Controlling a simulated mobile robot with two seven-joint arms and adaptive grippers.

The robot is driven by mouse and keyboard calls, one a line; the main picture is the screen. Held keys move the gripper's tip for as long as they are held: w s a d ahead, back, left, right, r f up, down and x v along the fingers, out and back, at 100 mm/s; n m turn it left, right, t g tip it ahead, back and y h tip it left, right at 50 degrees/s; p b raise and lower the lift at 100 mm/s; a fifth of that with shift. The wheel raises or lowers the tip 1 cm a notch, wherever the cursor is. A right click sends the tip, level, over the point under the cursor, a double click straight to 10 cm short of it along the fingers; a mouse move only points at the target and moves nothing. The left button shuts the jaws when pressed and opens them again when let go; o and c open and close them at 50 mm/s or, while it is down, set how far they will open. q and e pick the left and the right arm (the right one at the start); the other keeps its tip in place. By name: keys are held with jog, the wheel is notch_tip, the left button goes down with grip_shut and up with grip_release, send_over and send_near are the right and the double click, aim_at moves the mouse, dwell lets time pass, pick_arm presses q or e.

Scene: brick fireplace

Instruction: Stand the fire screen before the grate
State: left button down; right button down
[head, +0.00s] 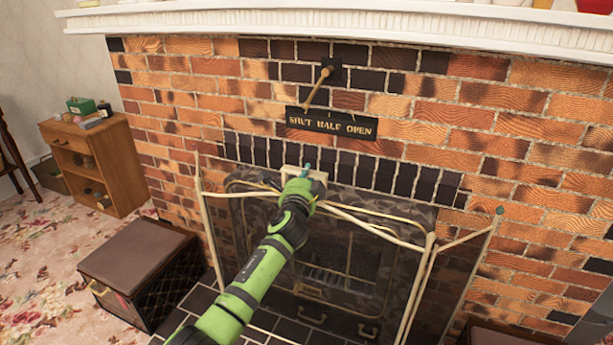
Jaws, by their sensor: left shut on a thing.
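The fire screen (380,232) has a pale brass frame, dark see-through mesh and folding side panels. It stands upright in front of the fireplace opening, its side panels angled to left and right. My left gripper (304,178) is at the middle of the screen's top edge, shut on the screen; the arm hides part of the middle panel. The dark grate (340,258) shows dimly through the mesh behind. The screen's lower edge is partly hidden by my arm and cut off by the picture's bottom. My right gripper is not in view.
A dark tiled hearth (204,300) lies below. A brown-lidded box (137,252) stands at its left, and a small wooden cabinet (92,160) is farther left. A lever (320,86) and a sign (331,123) are on the brick wall under the white mantel (330,22).

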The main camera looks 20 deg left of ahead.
pick_arm(q)
jog(key=shift+b, duration=0.4)
dwell(0.5)
jog(key=shift+d, duration=0.1)
dwell(0.4)
dwell(0.4)
jog(key=c, duration=1.1)
grip_release()
jog(key=shift+s+r, duration=0.1)
jog(key=shift+c, duration=0.2)
